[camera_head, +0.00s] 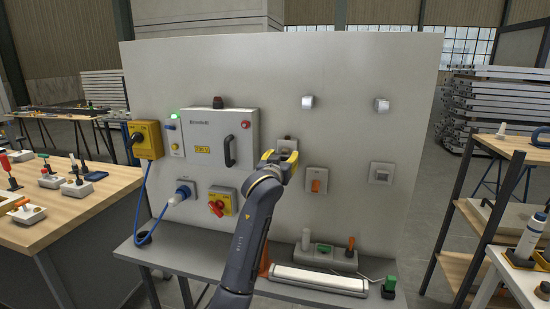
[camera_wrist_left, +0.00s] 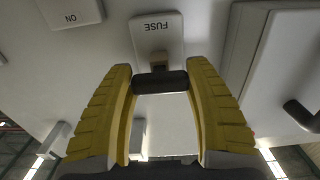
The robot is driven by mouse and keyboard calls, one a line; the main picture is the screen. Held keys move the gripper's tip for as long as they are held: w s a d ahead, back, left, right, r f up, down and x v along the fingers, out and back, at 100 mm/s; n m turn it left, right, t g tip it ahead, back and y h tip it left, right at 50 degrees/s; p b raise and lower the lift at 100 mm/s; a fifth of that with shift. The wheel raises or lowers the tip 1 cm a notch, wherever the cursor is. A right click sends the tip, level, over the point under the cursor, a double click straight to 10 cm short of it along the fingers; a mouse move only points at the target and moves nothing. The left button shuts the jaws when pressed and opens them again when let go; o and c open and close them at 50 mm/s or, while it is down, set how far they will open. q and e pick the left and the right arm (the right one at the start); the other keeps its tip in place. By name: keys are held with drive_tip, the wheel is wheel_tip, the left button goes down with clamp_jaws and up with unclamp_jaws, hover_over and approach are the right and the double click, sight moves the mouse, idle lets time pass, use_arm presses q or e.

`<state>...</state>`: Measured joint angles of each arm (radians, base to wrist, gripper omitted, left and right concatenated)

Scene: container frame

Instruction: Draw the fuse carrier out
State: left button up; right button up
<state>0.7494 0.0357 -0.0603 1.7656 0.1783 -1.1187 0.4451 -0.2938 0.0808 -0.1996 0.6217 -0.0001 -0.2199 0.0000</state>
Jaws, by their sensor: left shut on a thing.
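The fuse holder (camera_head: 287,143) is a small pale plate on the upright panel, just right of the grey cabinet. In the left wrist view its plate (camera_wrist_left: 157,28) carries the word FUSE, upside down. The fuse carrier (camera_wrist_left: 160,83) shows as a dark crossbar handle in front of the plate, with a short brownish stem behind it. My left gripper (camera_head: 281,157) is at the holder, and its yellow fingers are shut on the two ends of the crossbar. How deep the carrier sits in the holder cannot be told. My right gripper is not in view.
The grey cabinet (camera_head: 217,138) with a black handle stands left of the gripper. An orange-rocker switch (camera_head: 316,181) sits to the lower right. A shelf (camera_head: 200,262) below holds a socket strip (camera_head: 330,256) and a long white lamp (camera_head: 318,280). The space before the upper panel is clear.

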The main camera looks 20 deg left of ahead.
use_arm(q)
drive_tip(key=o, duration=1.4)
drive_tip(key=shift+s+r, duration=0.15)
drive_tip(key=shift+o, duration=1.1)
drive_tip(key=s+d, duration=0.1)
drive_tip(key=s, duration=1.1)
